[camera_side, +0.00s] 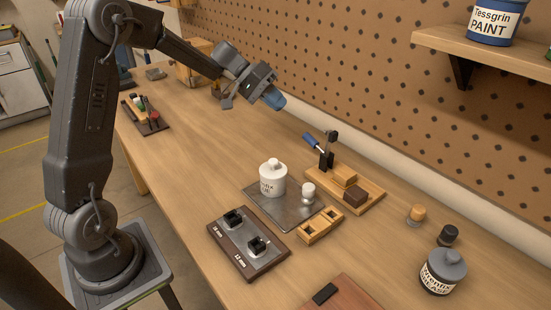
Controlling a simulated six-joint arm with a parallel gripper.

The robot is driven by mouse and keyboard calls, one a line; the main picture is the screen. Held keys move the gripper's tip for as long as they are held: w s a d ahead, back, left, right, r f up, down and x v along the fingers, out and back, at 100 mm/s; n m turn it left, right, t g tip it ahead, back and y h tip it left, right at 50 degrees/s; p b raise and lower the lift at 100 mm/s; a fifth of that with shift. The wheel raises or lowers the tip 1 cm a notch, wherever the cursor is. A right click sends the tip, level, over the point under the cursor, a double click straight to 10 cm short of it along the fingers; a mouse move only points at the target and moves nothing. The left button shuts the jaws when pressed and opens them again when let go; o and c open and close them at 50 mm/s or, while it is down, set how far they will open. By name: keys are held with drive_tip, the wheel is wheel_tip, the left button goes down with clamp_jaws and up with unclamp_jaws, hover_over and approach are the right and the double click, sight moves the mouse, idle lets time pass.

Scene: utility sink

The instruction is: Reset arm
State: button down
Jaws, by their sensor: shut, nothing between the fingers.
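My gripper (272,97) is at the end of my raised arm, above the far part of the workbench, close to the pegboard. Its blue tip points down and to the right. It is shut and holds nothing, and it is clear of every object on the bench.
On the wooden bench (190,130) are a grey metal tray (296,222) with white jars, a dark two-socket block (247,252), a wooden tool board (372,194), a slotted wooden block (321,228) and a grey-lidded jar (442,271). A pegboard (330,80) stands behind.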

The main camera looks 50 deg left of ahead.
drive_tip(key=s+d+r+m+g+y, duration=0.1)
drive_tip(key=s+d+r+g+y, duration=0.1)
drive_tip(key=s+d+r, duration=0.35)
drive_tip(key=s+d+f+m+t+y, duration=0.1)
drive_tip(key=s+d+y, duration=0.2)
drive_tip(key=s, duration=0.8)
drive_tip(key=s+d+m+t+y, duration=0.1)
drive_tip(key=s+d+y, duration=0.2)
drive_tip(key=s, duration=0.8)
drive_tip(key=shift+d+f+y, duration=0.3)
drive_tip(key=shift+f+y, duration=0.1)
drive_tip(key=shift+y, duration=0.1)
